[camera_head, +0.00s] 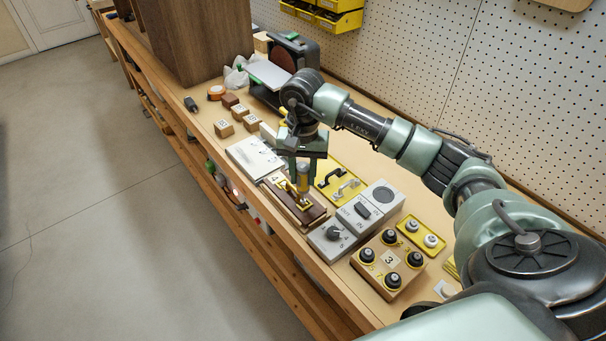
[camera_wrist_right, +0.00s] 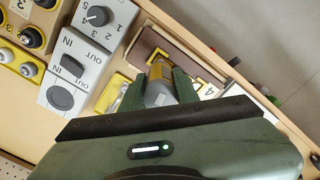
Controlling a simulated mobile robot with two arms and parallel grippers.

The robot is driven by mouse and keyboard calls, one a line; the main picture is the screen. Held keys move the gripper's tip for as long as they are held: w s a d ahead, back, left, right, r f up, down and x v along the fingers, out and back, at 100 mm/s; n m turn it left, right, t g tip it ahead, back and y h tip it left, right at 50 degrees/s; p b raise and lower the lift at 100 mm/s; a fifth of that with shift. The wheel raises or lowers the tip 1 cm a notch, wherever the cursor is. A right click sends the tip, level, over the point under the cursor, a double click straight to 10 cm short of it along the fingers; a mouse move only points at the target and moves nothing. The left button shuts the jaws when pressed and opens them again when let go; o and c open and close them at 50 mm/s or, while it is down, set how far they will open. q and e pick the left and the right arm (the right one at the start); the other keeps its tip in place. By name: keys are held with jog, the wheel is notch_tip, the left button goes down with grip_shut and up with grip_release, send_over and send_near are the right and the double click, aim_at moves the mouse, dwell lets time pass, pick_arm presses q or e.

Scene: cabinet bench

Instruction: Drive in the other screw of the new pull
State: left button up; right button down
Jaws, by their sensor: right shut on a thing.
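My right gripper (camera_head: 301,167) points down over the bench and is shut on a yellow-and-grey screwdriver (camera_head: 303,184). In the wrist view the screwdriver (camera_wrist_right: 160,84) stands between the two fingers (camera_wrist_right: 158,92). Its lower end is over or on the dark brown drawer front (camera_head: 312,214), which lies flat on the bench; whether it touches a screw cannot be told. The drawer front also shows in the wrist view (camera_wrist_right: 152,44), with a yellow frame (camera_wrist_right: 190,65) on it. The new pull and its screws are hidden or too small to make out. My left gripper is not in view.
A yellow tray (camera_head: 325,191) with a black and a silver handle lies just right of the gripper. Grey dial and switch boxes (camera_head: 333,243) and a wooden block with black knobs (camera_head: 390,261) stand nearer. A white panel (camera_head: 252,155), small blocks and a sander (camera_head: 291,57) lie beyond.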

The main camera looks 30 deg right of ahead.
aim_at(303, 167)
jog(key=shift+f+b, duration=0.4)
jog(key=shift+b, duration=0.1)
dwell(1.1)
jog(key=shift+f+b, duration=0.25)
jog(key=shift+b, duration=0.7)
dwell(1.3)
dwell(0.4)
jog(key=shift+r+p, duration=1.8)
jog(key=shift+r, duration=1.25)
